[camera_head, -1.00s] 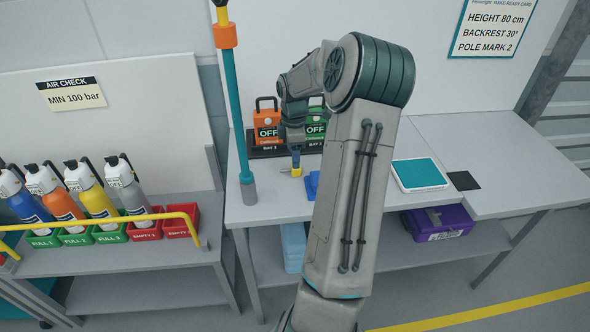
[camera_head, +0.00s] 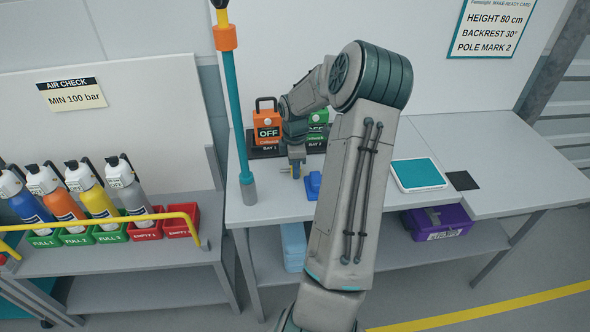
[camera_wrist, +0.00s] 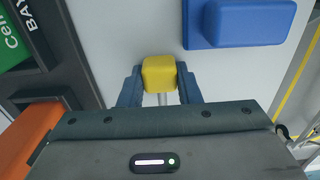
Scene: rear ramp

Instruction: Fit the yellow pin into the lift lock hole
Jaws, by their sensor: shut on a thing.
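The yellow pin shows in the wrist view as a yellow block-shaped head (camera_wrist: 158,72) with a grey shaft below it. My gripper (camera_wrist: 158,88) is shut on the pin, with a dark blue finger on either side of the head. In the head view my gripper (camera_head: 296,172) is low over the bench, left of a small blue block (camera_head: 313,186). The pin is mostly hidden there. I cannot make out the lift lock hole in either view.
The blue block (camera_wrist: 245,22) is close by in the wrist view. An orange unit (camera_head: 267,125) and a green unit (camera_head: 318,117) stand behind my gripper. A teal pole (camera_head: 240,110) stands to the left. A teal-topped pad (camera_head: 418,174) lies to the right.

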